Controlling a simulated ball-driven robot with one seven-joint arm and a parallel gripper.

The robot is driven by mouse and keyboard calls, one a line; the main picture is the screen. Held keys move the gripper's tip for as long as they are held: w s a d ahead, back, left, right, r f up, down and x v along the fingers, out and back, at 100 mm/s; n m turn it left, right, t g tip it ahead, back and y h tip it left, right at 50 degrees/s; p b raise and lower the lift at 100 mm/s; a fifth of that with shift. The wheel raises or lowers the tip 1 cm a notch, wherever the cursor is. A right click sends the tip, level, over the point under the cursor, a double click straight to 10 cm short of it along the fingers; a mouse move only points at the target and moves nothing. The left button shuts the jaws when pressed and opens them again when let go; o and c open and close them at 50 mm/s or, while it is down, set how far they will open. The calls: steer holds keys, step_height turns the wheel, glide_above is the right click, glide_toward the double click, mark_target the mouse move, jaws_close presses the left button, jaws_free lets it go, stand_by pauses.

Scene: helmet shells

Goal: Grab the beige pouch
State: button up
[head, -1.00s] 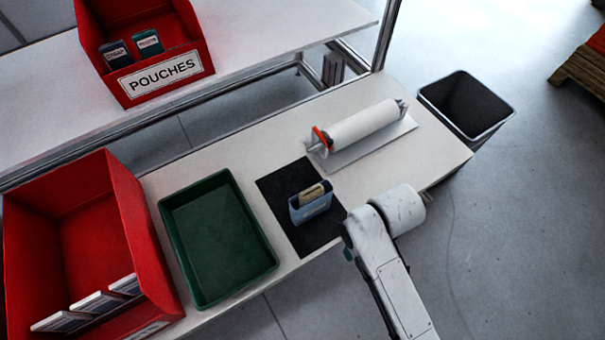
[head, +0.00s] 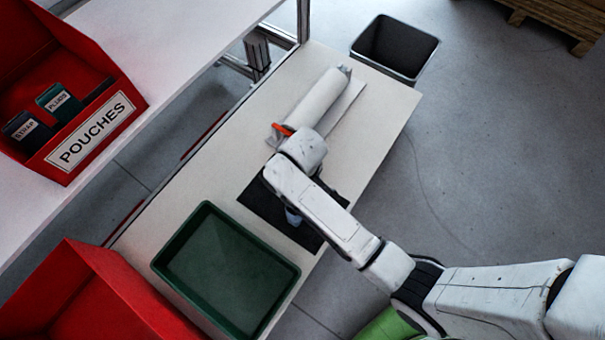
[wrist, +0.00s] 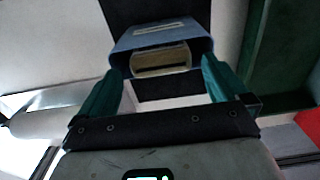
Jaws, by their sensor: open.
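The beige pouch (wrist: 160,60) sits inside a small blue holder (wrist: 146,35) in the wrist view, its near edge facing me. My gripper (wrist: 158,80) is open, with its green fingers to the left and right of the holder's near end. I cannot tell whether the fingers touch the holder. Nothing is held between them. In the head view, my arm hides the gripper and the pouch, and only a bit of the blue holder (head: 293,216) shows on the black mat (head: 262,206).
A green tray (head: 290,262) stands left of the mat. A white roll (head: 318,99) on a stand lies behind, with an orange part. A red POUCHES bin (head: 90,140) sits on the shelf. Another red bin (head: 75,262) is at lower left, and a grey waste bin (head: 395,48) stands beyond the table.

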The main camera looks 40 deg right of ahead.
steer(key=shift+s+f, duration=0.1)
steer(key=shift+f, duration=2.7)
steer(key=c, duration=0.9)
